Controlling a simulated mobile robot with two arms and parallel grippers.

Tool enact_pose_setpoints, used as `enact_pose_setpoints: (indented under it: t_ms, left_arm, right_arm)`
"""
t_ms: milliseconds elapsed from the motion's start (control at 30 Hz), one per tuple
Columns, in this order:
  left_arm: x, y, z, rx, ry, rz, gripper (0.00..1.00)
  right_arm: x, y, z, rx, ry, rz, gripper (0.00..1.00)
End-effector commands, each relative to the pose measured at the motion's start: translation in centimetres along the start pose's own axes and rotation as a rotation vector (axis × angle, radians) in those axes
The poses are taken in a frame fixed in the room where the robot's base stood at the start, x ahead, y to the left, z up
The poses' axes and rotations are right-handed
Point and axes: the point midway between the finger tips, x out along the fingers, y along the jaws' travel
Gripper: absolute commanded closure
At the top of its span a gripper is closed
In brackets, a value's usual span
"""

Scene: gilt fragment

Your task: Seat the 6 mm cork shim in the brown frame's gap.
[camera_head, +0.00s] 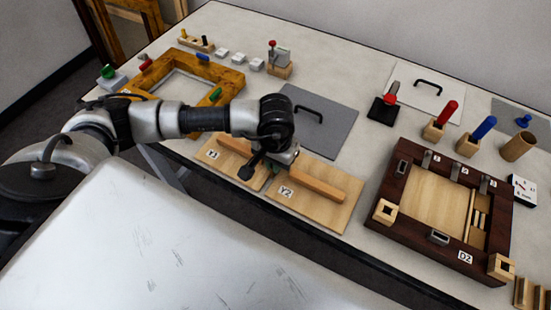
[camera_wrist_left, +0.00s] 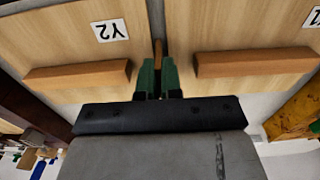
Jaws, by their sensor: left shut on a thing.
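My left gripper (camera_head: 268,168) hangs over the gap between the two plywood boards. In the left wrist view its green fingers (camera_wrist_left: 158,72) are shut on a thin brown piece, which looks like the cork shim (camera_wrist_left: 158,50); its size cannot be read. The dark brown frame D2 (camera_head: 388,238) lies on the right of the table, well apart from the gripper. Inside it are a pale panel (camera_head: 435,200) and, to the panel's right, narrow pale strips with dark slots between them. My right gripper is not in view.
Board Y2 (camera_head: 335,218) and the other board (camera_head: 212,154) each carry a raised wooden bar. A grey plate with a handle (camera_head: 335,125) lies behind. An orange wooden frame (camera_head: 140,85) is at left. Red and blue handled tools (camera_head: 483,130) stand behind the brown frame.

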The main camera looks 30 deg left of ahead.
Motion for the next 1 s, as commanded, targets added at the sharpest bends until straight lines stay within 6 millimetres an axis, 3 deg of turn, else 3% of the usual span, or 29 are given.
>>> enact_pose_setpoints:
  t_ms: [433, 500, 600, 1000]
  left_arm:
    - [0.79, 0.01, -0.02, 0.001, 0.002, 0.000, 1.00]
    - [0.58, 0.01, -0.01, 0.000, 0.001, 0.000, 0.84]
    - [0.58, 0.01, -0.01, 0.000, 0.001, 0.000, 0.69]
    - [-0.12, 0.02, -0.08, 0.001, 0.003, 0.001, 0.69]
  right_arm:
    - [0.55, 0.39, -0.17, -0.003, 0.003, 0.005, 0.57]
    - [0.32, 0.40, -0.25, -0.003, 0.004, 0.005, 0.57]
    - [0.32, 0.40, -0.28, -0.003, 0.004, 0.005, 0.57]
    - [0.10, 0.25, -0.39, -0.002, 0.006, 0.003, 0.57]
